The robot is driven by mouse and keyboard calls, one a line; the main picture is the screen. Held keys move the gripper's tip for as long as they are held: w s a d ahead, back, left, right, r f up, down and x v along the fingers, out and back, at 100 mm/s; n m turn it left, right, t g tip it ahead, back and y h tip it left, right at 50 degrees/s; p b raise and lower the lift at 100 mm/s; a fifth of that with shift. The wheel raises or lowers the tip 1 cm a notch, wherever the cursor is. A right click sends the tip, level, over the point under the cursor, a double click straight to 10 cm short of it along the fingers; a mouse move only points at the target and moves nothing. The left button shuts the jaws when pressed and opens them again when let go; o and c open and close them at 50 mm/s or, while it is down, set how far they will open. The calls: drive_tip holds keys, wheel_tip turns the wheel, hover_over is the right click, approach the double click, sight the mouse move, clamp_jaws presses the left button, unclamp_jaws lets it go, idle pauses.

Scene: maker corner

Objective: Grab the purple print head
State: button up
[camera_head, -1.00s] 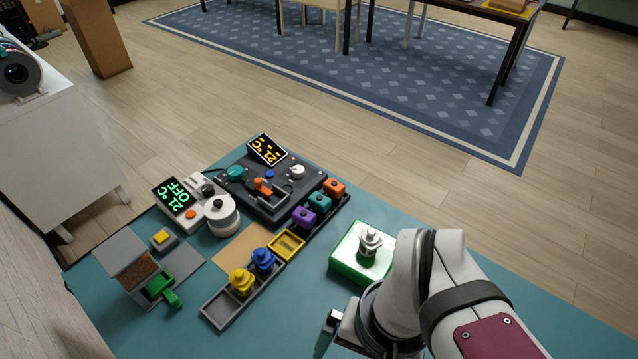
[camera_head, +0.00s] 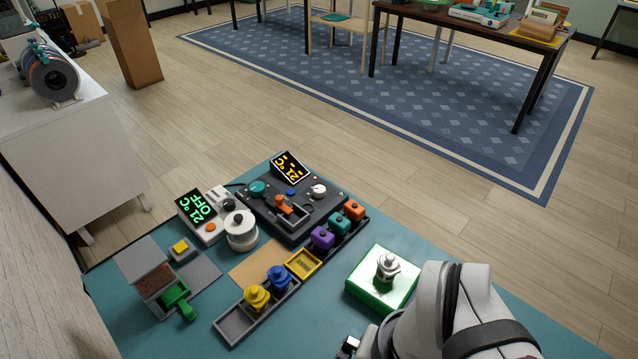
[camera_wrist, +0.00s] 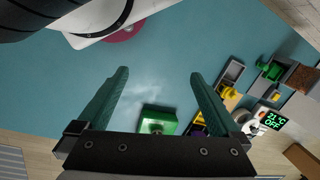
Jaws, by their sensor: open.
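In the wrist view, a bit of purple (camera_wrist: 197,129) shows beside the right finger, mostly hidden by my gripper. My gripper (camera_wrist: 158,75) is open with nothing between its dark green fingers. In the head view only a small part of it shows at the bottom edge, to the right of and nearer than the rack.
A green-and-white block (camera_head: 380,282) with a metal nozzle stands between the rack and my arm. A grey tray (camera_head: 236,325) holds yellow and blue pieces. A black control box (camera_head: 283,222) with a display stands behind the rack. Teal table is clear at front centre.

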drive_tip(key=w+a+n+g+h, duration=0.1)
drive_tip(key=w+n+h, duration=0.7)
drive_tip(key=w+n, duration=0.95)
drive_tip(key=n+t+h, duration=0.6)
drive_tip(key=n+t, duration=0.1)
drive_tip(key=n, duration=0.5)
approach(320, 234)
drive_tip(key=shift+m, duration=0.25)
drive_tip(key=x, duration=1)
drive_tip(key=shift+d, duration=0.1)
drive_tip(key=shift+w+d+f+t, duration=0.1)
drive_tip(key=shift+w+d+t, duration=0.05)
drive_tip(key=shift+d+t, duration=0.15)
drive_tip(key=c, duration=1.4)
